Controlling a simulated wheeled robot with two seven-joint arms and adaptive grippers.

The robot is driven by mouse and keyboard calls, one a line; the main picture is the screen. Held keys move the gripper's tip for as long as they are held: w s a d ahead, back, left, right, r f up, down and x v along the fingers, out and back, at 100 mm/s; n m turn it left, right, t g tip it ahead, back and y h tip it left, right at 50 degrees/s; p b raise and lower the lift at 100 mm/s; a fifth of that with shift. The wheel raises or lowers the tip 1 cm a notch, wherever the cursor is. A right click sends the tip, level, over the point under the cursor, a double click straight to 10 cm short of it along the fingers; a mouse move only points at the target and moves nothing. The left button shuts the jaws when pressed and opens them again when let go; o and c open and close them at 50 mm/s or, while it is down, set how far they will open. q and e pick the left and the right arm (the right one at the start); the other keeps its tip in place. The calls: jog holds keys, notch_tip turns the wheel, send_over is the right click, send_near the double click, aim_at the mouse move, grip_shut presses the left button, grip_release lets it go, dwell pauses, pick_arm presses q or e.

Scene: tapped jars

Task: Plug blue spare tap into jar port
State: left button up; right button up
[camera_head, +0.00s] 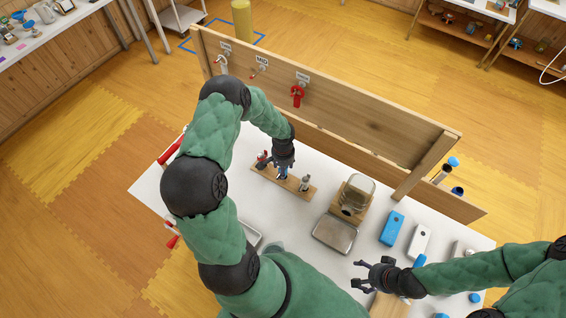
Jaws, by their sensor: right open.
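The glass jar (359,187) sits on a wooden stand (346,211), with a dark round port low on its front. A wooden tap rack (294,187) lies to its left, with a red-topped tap (262,159) at its left end and a grey tap (305,183) at its right end. My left gripper (283,173) points down over the middle of the rack, where a bit of blue, likely the blue spare tap (282,174), shows at its fingers. Whether its fingers grip it is hidden. My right gripper (361,275) is open and empty, low over the table's front right.
A metal tray (335,233) lies in front of the jar. A blue block (392,228) and a white block (419,241) lie to the right. A wooden board (340,97) with labelled taps, one red (297,95), stands behind the table.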

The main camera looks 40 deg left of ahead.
pick_arm(q)
jog(key=shift+f, duration=0.65)
grip_shut()
grip_release()
